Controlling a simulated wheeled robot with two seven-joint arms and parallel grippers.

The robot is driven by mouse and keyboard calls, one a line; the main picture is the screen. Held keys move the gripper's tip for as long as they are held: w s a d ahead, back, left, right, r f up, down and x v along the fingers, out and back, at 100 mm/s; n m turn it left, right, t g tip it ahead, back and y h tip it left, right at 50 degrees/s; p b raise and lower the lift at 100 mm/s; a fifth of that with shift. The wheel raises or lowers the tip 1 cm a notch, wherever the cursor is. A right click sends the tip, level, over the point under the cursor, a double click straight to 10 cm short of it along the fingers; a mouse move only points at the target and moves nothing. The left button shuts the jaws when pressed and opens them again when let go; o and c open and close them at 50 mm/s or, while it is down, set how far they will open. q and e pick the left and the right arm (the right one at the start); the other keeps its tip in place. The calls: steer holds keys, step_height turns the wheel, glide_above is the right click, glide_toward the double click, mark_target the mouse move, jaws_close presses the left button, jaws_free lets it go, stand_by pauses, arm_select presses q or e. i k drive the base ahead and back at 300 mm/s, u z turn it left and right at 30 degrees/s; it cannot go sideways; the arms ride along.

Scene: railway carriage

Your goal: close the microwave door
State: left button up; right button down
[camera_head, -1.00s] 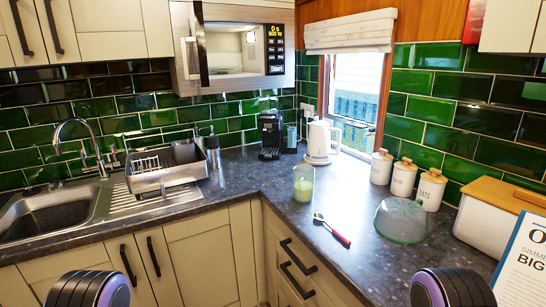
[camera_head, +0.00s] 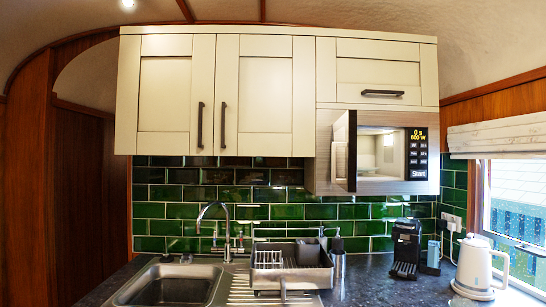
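The microwave (camera_head: 417,172) is set into the wall cabinet at the upper right, its lit display and buttons on its right side. Its door (camera_head: 351,150) stands open at the left side of the opening, swung out towards me and seen nearly edge-on. The pale, lit inside (camera_head: 378,154) of the microwave shows to the right of the door and looks empty. Neither of my grippers is in view, and nothing of mine touches the door.
Closed cream cupboards (camera_head: 265,95) are left of and above the microwave. Below are a sink (camera_head: 170,286) with a tap, a dish rack (camera_head: 290,272), a coffee machine (camera_head: 406,248) and a white kettle (camera_head: 474,268). The air before the door looks clear.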

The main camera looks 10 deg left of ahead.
mark_target(344, 162)
steer(key=u, duration=0.3)
steer(key=i, duration=1)
steer(key=k, duration=1.3)
steer(key=u, duration=0.95)
steer(key=i, duration=1.35)
steer(key=z, duration=0.7)
